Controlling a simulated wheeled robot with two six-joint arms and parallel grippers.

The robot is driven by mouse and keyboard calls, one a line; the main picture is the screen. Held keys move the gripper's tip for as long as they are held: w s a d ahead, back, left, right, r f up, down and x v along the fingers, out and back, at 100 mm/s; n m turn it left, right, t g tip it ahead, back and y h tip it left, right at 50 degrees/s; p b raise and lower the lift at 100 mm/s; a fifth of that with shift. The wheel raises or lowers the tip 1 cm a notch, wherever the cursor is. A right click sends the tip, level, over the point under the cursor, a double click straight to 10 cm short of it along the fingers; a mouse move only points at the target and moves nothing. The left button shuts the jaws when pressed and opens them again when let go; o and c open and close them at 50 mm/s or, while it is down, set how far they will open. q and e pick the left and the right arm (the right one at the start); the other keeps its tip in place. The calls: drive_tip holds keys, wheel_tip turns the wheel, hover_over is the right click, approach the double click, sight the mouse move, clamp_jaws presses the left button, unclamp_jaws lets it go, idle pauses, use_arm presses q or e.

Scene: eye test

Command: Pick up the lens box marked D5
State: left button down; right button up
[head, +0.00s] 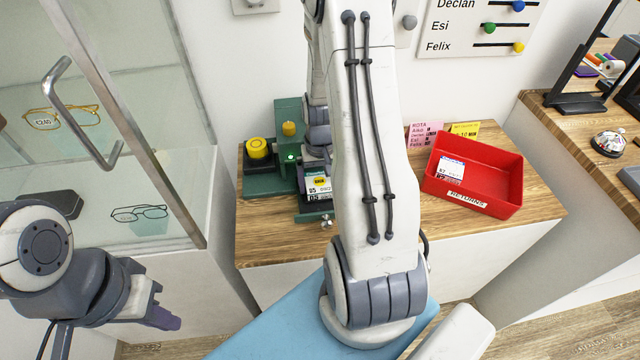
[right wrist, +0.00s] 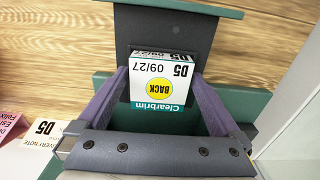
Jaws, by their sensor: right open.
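The lens box marked D5 (right wrist: 158,85) is white with a yellow BACK dot and a teal Clearbrim band. It lies in a dark slot of a green stand (head: 265,183), and it also shows in the head view (head: 318,187). My right gripper (right wrist: 160,75) is open, with its purple fingers on either side of the box. I cannot tell whether they touch it. In the head view my right arm partly hides the stand and gripper. My left gripper (head: 166,316) hangs at the lower left, away from the box; its opening is not clear.
A red RETURNS tray (head: 468,197) holding a white labelled box (head: 450,169) stands on the wooden counter to the right. A pink note (head: 424,135) and a yellow note (head: 465,129) are behind it. A glass cabinet with glasses (head: 140,213) stands at left.

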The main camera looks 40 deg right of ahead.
drive_tip(key=c, duration=1.1)
drive_tip(key=shift+o, duration=0.2)
